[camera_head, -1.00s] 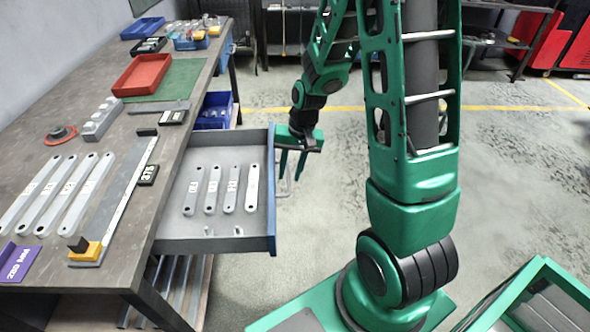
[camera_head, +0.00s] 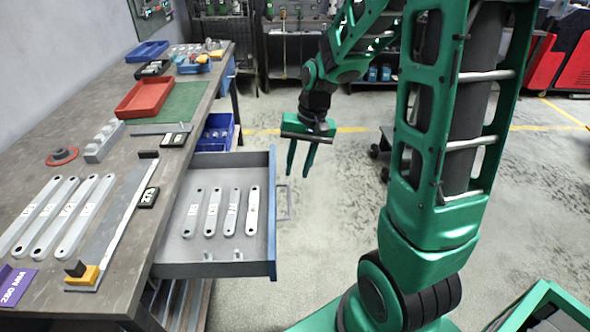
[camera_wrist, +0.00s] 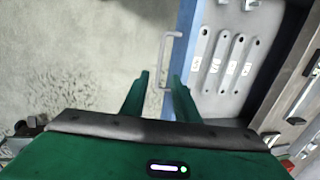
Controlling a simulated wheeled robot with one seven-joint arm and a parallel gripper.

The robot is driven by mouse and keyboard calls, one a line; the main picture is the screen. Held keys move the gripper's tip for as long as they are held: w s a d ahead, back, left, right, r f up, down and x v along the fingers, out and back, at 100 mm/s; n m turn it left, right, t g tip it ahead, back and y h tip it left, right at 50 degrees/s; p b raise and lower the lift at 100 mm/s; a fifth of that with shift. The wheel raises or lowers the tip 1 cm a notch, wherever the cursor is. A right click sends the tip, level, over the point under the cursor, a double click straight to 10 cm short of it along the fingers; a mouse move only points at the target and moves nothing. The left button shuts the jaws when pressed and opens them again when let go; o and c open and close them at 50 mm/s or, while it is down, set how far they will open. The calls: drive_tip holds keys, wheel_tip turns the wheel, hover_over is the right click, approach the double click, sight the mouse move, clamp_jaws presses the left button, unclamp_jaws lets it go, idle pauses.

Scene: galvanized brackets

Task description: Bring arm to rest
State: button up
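My gripper (camera_head: 301,160) hangs fingers down to the right of the open drawer (camera_head: 272,215), over the floor. Its two green fingers are apart with nothing between them. In the wrist view the fingers (camera_wrist: 158,98) point toward the drawer handle (camera_wrist: 167,62), which is a pale bar on the drawer front. The gripper looks clear of the handle. The drawer is pulled out from the workbench (camera_head: 135,258) and holds several short galvanized brackets (camera_head: 231,212) in a row, which also show in the wrist view (camera_wrist: 218,52).
On the workbench lie several long brackets (camera_head: 68,215), a measuring rail with a yellow stop (camera_head: 84,277), a red tray (camera_head: 144,97) and a green mat (camera_head: 183,103). A blue bin (camera_head: 216,131) sits behind the drawer. The floor right of the drawer is clear.

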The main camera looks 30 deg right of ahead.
idle(0.3)
drive_tip(key=s+d+r, duration=0.2)
drive_tip(key=s, duration=0.6)
drive_tip(key=s+d+r+h, duration=0.1)
drive_tip(key=s+d+r, duration=0.1)
drive_tip(key=s, duration=0.6)
drive_tip(key=s+d+r+g, duration=0.1)
drive_tip(key=s+d+r, duration=0.1)
drive_tip(key=s, duration=0.5)
drive_tip(key=shift+s+r+m+h, duration=0.3)
drive_tip(key=shift+s+r+h, duration=0.1)
drive_tip(key=shift+r, duration=0.45)
